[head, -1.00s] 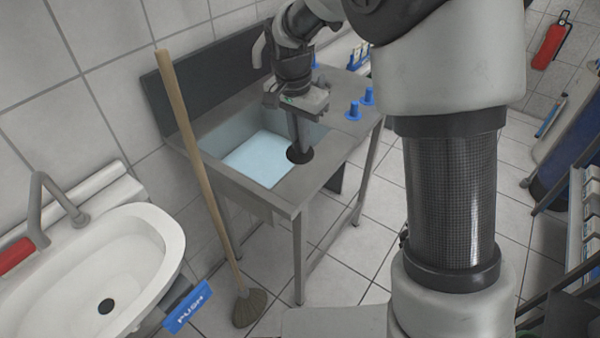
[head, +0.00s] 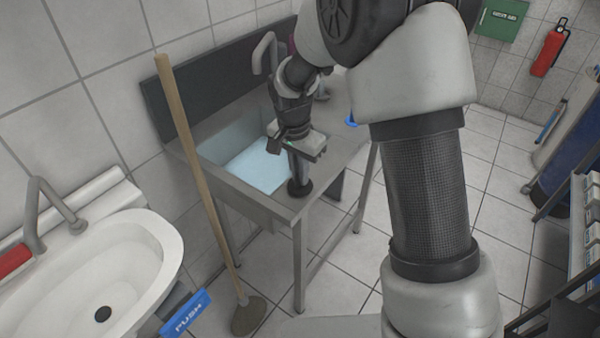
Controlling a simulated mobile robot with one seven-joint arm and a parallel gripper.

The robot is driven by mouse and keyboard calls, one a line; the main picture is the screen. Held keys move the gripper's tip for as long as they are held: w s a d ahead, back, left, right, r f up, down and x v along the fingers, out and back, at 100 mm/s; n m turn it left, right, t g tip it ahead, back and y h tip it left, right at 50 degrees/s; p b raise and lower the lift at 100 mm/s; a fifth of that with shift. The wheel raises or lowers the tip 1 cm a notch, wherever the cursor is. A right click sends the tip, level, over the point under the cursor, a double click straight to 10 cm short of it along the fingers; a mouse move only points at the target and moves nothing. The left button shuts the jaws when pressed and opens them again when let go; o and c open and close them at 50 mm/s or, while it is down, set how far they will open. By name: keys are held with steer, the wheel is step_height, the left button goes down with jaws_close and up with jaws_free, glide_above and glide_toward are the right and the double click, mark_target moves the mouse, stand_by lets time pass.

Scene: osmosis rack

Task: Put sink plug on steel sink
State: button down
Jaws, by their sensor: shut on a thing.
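The steel sink (head: 279,207) is a grey metal unit on legs, with a pale blue basin at its left. My gripper (head: 298,172) points down over the front rim of the unit and is shut on the sink plug. The sink plug (head: 300,189) is a dark round disc with an upright part between the fingers. It is at the front edge of the steel sink, right of the basin. I cannot tell whether it touches the rim or hangs just above or in front of it.
A blue thing (head: 351,120) on the counter is mostly hidden by my arm.

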mark_target(297, 176)
steer(key=c, duration=1.9)
jaws_free()
steer(key=shift+f, duration=0.1)
steer(key=shift+o, duration=0.2)
step_height(297, 176, up, 12)
steer(key=s+p, duration=0.1)
steer(key=s+d+r+n+t, duration=0.25)
steer(key=s+d+r, duration=0.35)
steer(key=s+r, duration=0.35)
steer(key=s+d+n+t, duration=0.1)
steer(key=s+d+n, duration=0.1)
steer(key=s, duration=0.5)
steer(key=s+d+r+n+t, duration=0.1)
steer(key=s+d+n, duration=0.2)
steer(key=s, duration=0.4)
steer(key=shift+d+r+y, duration=0.3)
steer(key=shift+y, duration=0.1)
